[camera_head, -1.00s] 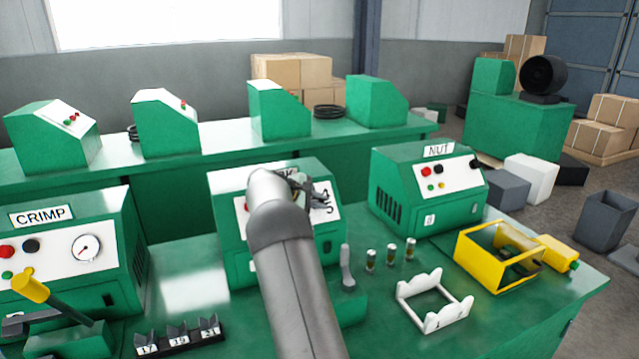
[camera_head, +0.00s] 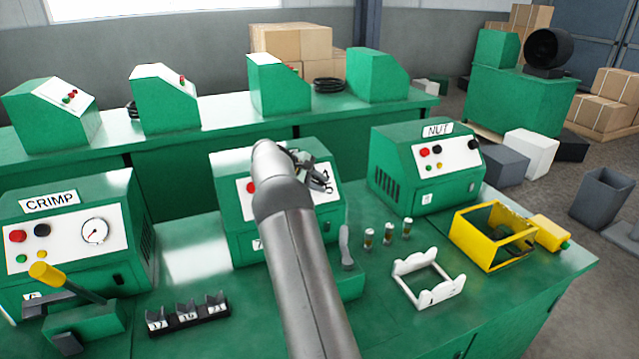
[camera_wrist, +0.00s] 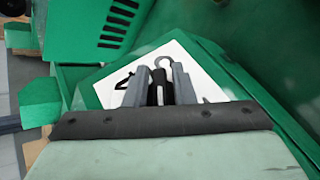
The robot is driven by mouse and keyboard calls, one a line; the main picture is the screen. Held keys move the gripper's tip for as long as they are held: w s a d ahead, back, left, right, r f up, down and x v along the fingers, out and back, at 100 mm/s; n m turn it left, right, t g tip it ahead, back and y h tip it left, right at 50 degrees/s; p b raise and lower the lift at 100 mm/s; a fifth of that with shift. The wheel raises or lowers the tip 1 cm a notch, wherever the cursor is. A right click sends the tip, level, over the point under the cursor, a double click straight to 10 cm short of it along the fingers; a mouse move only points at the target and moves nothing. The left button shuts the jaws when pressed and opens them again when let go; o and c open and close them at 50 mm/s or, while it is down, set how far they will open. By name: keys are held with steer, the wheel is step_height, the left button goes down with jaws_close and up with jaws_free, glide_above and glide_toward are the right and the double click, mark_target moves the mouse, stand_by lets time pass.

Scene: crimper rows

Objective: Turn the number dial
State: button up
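The middle green machine (camera_head: 222,185) has a white front panel (camera_head: 245,207) with a red button at its left. Numerals, seemingly 4 and 5, show at the panel's right. My gripper (camera_head: 312,165) is at the panel, and my arm covers most of it in the head view. In the wrist view, my gripper's (camera_wrist: 160,88) two grey fingers flank the black number dial (camera_wrist: 158,93) closely, with no clear gap. White panel and black numerals show around it. The dial's pointing direction is unclear, and the dial is hidden in the head view.
The CRIMP machine (camera_head: 75,225) stands left and the NUT machine (camera_head: 425,165) right. A lever tool (camera_head: 75,315), a numbered block rack (camera_head: 190,318), small cylinders (camera_head: 387,236), a white frame (camera_head: 428,277) and a yellow frame (camera_head: 495,235) stand on the green bench.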

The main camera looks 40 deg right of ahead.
steer(key=shift+o, duration=0.6)
steer(key=b+v, duration=0.1)
steer(key=v, duration=1.6)
steer(key=shift+r+b, duration=0.2)
steer(key=shift+b, duration=0.1)
steer(key=shift+a, duration=0.15)
steer(key=s+a+f+m+t+y, duration=0.25)
steer(key=s+a+y, duration=0.45)
steer(key=s+a, duration=1.25)
steer(key=s+a+f+y, duration=0.1)
steer(key=s+a+f, duration=0.1)
steer(key=s, duration=0.5)
steer(key=s+a+f+m+y, duration=0.1)
steer(key=s+a+f, duration=0.2)
steer(key=s, duration=0.4)
steer(key=s+a+f, duration=0.3)
steer(key=s+f, duration=0.1)
steer(key=s, duration=0.4)
steer(key=shift+f+m+y, duration=0.2)
steer(key=shift+m+y, duration=0.15)
steer(key=shift+y, duration=0.05)
